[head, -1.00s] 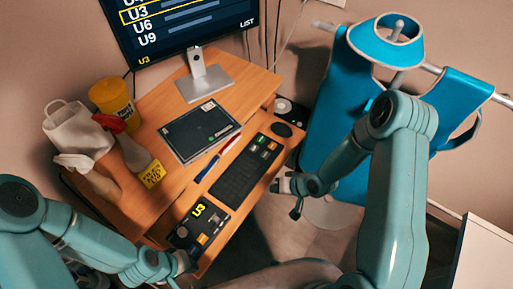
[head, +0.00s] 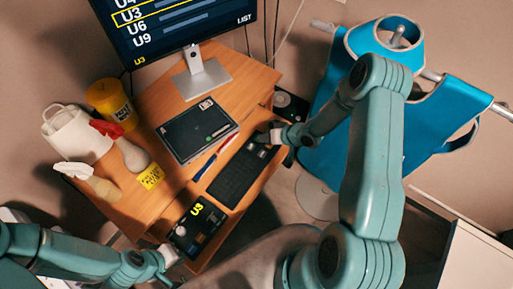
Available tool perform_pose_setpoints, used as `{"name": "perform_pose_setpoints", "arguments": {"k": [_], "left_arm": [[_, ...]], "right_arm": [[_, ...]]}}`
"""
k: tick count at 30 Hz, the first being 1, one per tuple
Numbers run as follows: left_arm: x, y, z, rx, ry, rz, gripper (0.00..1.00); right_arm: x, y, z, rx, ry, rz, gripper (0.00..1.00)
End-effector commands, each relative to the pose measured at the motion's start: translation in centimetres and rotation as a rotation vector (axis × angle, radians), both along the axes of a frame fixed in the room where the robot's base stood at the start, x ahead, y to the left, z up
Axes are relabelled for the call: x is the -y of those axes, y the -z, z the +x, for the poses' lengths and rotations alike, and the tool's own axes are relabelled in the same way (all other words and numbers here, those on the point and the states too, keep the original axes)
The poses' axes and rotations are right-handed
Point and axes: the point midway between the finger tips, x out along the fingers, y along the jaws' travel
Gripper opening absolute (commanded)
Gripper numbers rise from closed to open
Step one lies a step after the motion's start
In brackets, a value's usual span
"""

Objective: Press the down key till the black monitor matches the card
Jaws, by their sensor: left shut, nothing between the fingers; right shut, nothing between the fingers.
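The black monitor (head: 180,25) at the top shows a list with the U3 row boxed in yellow, U6 and U9 below it, and a yellow U3 in its lower corner. A black panel or card (head: 197,225) at the desk's near edge also reads U3 in yellow. A yellow card (head: 150,177) lies on the desk; its print is too small to read. The black keyboard (head: 236,176) is on the lower shelf. My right gripper (head: 276,136) is shut over its far end and hides the coloured keys there. My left gripper (head: 170,256) is shut beside the U3 panel.
A dark tablet-like case (head: 197,130) and red and blue pens (head: 212,160) lie on the desk. Blue aprons (head: 375,90) hang at right.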

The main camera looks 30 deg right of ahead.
Motion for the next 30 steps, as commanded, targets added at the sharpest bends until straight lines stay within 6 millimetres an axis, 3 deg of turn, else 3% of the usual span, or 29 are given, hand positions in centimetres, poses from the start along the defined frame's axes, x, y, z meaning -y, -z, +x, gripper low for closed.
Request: {"name": "perform_pose_setpoints", "arguments": {"k": [19,30], "left_arm": [[0.0,0.1,0.0,0.000,0.000,0.000,0.00],[0.0,3.2,0.0,0.000,0.000,0.000,0.00]], "right_arm": [[0.8,0.1,-0.3,0.007,0.011,-0.002,0.00],[0.8,4.2,-0.1,0.007,0.007,-0.002,0.00]]}}
